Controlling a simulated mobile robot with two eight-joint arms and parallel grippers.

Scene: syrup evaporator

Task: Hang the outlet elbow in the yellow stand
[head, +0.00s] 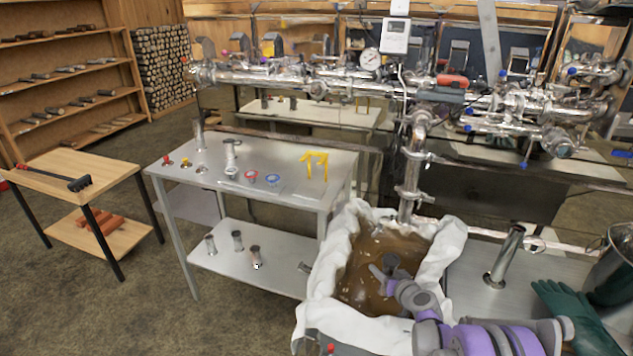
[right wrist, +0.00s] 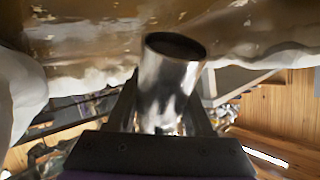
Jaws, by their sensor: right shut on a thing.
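The yellow stand (head: 316,160) is a small two-armed bracket upright near the right end of the grey metal table. My right gripper (head: 386,272) is low over a basin of brown liquid. In the right wrist view my gripper (right wrist: 165,100) is shut on a shiny metal tube (right wrist: 170,78) with a dark round opening. It may be the outlet elbow, but no bend shows, so I cannot tell. In the head view a dark round end (head: 391,259) shows at the gripper. The gripper is apart from the yellow stand, nearer and to its right. My left gripper is not in view.
The basin has a white cloth liner (head: 448,245) around it. A vertical pipe (head: 410,180) comes down at its back edge. The grey table (head: 215,170) also holds several small fittings. A metal tube (head: 505,255) and green gloves (head: 567,312) are at the right.

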